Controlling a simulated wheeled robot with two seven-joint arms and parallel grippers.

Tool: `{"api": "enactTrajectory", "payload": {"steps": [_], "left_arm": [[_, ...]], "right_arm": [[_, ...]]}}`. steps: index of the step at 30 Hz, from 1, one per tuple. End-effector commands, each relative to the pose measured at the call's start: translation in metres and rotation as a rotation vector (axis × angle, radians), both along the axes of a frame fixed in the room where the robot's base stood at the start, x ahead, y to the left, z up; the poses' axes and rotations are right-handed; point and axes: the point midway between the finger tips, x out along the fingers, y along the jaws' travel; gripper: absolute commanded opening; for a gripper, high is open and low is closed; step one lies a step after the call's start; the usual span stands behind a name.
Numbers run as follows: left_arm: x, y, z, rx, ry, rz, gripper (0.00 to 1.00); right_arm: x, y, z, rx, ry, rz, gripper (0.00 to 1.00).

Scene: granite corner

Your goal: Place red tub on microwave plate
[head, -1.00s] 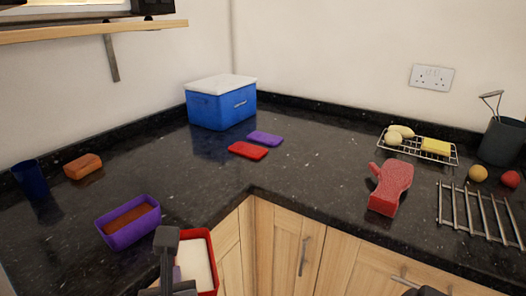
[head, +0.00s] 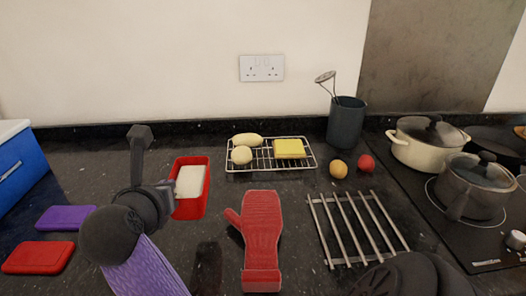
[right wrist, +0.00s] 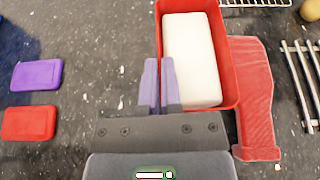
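The red tub (head: 181,210) holds a white block and appears above the dark counter, left of the middle in the head view. My right gripper (head: 168,192) is at the tub's left side. In the right wrist view its two purple-grey fingers (right wrist: 161,75) are close together at the left wall of the red tub (right wrist: 230,70), apparently pinching it. The counter below is partly hidden by the tub. My left gripper does not show.
A red oven mitt (head: 262,235) lies right of the tub. A wire rack (head: 262,165) stands behind it, a metal trivet (head: 340,233) further right. Purple (head: 65,218) and red (head: 38,257) lids lie left. Pots (head: 425,150) occupy the hob at right.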

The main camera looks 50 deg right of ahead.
Motion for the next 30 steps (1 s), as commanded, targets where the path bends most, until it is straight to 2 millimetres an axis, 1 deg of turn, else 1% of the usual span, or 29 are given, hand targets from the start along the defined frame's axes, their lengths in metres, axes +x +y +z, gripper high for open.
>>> {"api": "enactTrajectory", "payload": {"steps": [2, 6, 10, 12, 15, 18, 24, 28, 29, 30], "left_arm": [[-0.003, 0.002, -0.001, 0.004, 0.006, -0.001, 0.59], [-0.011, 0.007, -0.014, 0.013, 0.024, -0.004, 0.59], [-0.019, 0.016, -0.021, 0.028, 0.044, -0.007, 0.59], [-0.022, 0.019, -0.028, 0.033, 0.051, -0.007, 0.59], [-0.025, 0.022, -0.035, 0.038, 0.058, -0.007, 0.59], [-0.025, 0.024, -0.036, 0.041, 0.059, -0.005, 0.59], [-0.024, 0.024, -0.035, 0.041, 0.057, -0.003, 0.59], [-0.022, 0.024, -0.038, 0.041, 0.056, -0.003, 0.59], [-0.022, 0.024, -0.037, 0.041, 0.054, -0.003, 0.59], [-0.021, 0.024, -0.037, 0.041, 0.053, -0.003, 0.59]], "right_arm": [[0.0, 0.0, -0.001, -0.001, 0.0, 0.0, 0.0], [0.0, 0.0, -0.034, -0.004, 0.005, 0.001, 0.0], [0.0, 0.0, -0.058, -0.005, 0.004, 0.002, 0.0], [0.0, 0.0, -0.076, -0.004, 0.005, 0.001, 0.0], [0.0, 0.0, -0.096, -0.004, 0.003, 0.002, 0.0], [0.0, 0.0, -0.102, -0.002, -0.001, 0.001, 0.0], [0.0, 0.0, -0.1, 0.0, -0.003, 0.002, 0.0], [0.0, 0.001, -0.104, 0.0, -0.002, 0.002, 0.0], [0.0, 0.001, -0.104, 0.001, -0.001, 0.001, 0.11], [0.0, 0.001, -0.103, 0.001, -0.001, 0.001, 0.19]]}}
